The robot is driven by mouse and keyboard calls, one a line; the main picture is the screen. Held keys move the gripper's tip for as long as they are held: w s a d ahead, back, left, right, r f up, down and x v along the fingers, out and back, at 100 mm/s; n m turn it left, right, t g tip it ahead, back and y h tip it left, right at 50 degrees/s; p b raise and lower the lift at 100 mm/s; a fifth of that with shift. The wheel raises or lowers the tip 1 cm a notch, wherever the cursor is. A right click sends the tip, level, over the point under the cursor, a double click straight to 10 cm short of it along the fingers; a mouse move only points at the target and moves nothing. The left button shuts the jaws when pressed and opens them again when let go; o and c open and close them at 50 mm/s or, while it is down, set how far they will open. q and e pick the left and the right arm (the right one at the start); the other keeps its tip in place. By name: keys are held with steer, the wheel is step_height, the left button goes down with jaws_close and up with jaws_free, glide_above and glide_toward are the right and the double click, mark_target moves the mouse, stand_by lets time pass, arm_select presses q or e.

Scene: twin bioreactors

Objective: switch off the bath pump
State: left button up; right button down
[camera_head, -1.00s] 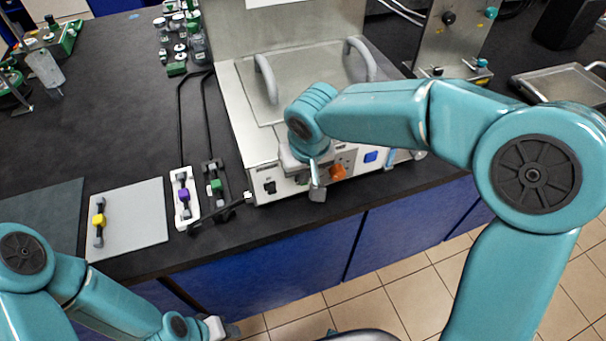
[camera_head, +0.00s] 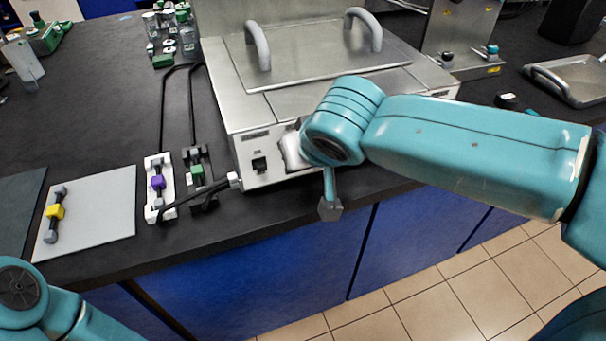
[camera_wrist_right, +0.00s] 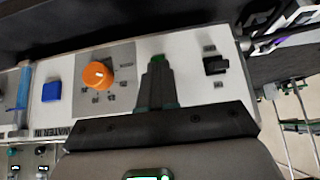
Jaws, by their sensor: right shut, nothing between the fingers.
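The bath is a steel box (camera_head: 252,107) with a lid and two grey handles. Its black switch (camera_head: 260,164) is on the front panel's left end in the head view. The switch (camera_wrist_right: 216,65) also shows at upper right in the wrist view, with small labels above and below; I cannot read its setting. My right gripper (camera_wrist_right: 157,75) is shut and empty, in front of the panel between the switch and an orange knob (camera_wrist_right: 97,75). It appears apart from the switch. My left gripper is out of view.
A blue button (camera_wrist_right: 52,91) is beyond the orange knob. Black tubes run from the bath's left side near clamps with purple (camera_head: 158,182) and green (camera_head: 197,173) parts. A yellow-centred clamp (camera_head: 55,211) lies on a grey mat (camera_head: 105,215). Floor is clear before the blue cabinets (camera_head: 280,265).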

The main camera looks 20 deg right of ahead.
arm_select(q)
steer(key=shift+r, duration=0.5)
arm_select(e)
steer(key=shift+r, duration=0.4)
arm_select(q)
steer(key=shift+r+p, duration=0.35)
steer(key=shift+p, duration=0.1)
arm_select(e)
steer(key=shift+w+r, duration=0.3)
steer(key=shift+w, duration=0.4)
steer(key=shift+r, duration=0.1)
